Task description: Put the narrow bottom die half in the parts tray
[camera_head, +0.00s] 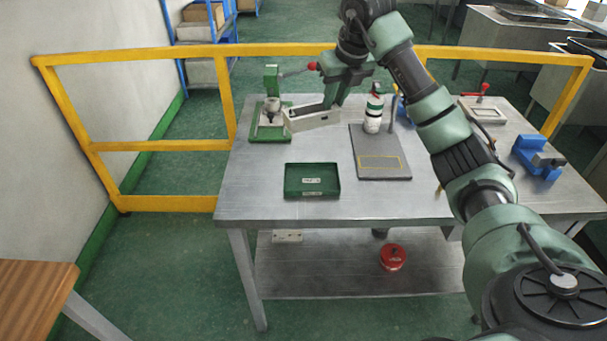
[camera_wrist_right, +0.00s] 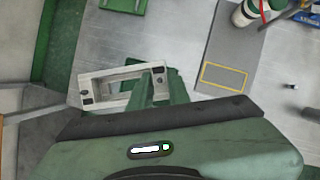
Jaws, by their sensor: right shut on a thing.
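The narrow bottom die half (camera_head: 300,123) is a pale, beige-grey rectangular frame with an opening. The parts tray (camera_head: 311,194) is a shallow green tray with a white label, nearer me on the table and looking empty. In the wrist view the die half and gripper cover most of the green behind them. My left gripper is not in view.
The green press (camera_head: 271,133) stands at the back left. A grey mat (camera_head: 384,172) with a yellow outline lies right of the tray, with a white-and-green bottle (camera_head: 373,112) at its back. A blue vise (camera_head: 538,157) stands at the right. A yellow rail (camera_head: 160,146) runs behind.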

